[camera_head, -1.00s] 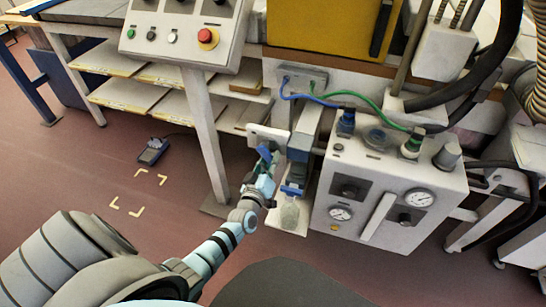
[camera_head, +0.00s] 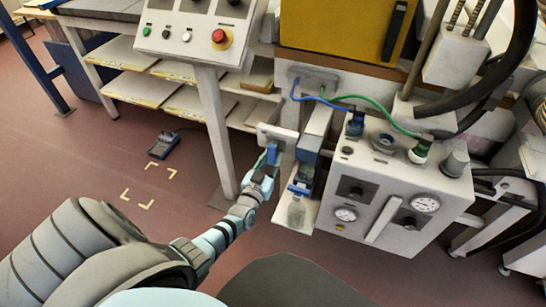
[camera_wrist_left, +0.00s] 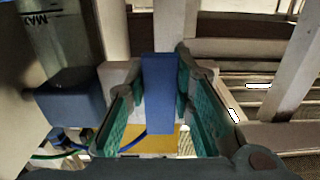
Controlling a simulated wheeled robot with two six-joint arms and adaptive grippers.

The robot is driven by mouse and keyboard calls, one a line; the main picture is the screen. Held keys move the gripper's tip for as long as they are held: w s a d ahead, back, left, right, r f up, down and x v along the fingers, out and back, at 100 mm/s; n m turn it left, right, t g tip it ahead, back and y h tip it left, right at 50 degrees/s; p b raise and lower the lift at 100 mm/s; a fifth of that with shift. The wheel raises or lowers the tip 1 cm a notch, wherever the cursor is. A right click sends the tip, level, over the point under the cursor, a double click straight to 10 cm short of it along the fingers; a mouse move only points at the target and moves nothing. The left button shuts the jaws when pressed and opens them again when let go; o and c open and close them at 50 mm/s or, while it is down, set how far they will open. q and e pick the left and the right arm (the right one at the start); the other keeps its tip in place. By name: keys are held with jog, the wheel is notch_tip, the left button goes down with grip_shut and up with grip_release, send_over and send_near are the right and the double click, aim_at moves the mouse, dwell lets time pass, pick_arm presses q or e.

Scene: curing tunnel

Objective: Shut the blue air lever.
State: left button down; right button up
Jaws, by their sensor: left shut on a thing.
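The blue air lever (camera_head: 273,153) is on a pale block (camera_head: 278,134) at the left of the grey machine, and its handle hangs downward. My left gripper (camera_head: 267,168) is at the lever's lower part. In the left wrist view the lever (camera_wrist_left: 160,92) stands upright in the picture between the two green-padded fingers (camera_wrist_left: 160,110). The gripper is shut on it. The fingers and the wrist hide part of the lever in the head view. My right gripper is in neither view.
A blue-topped unit (camera_head: 311,148) with a clear bowl (camera_head: 297,212) sits just right of the lever. The gauge box (camera_head: 376,195) stands further right. Open floor with a foot pedal (camera_head: 164,144) lies further left.

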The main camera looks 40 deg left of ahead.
pick_arm(q)
jog(key=shift+s+f, duration=0.1)
dwell(0.3)
jog(key=c, duration=1.4)
grip_release()
jog(key=shift+o, duration=0.2)
jog(key=v, duration=1.2)
jog(key=shift+a, duration=0.1)
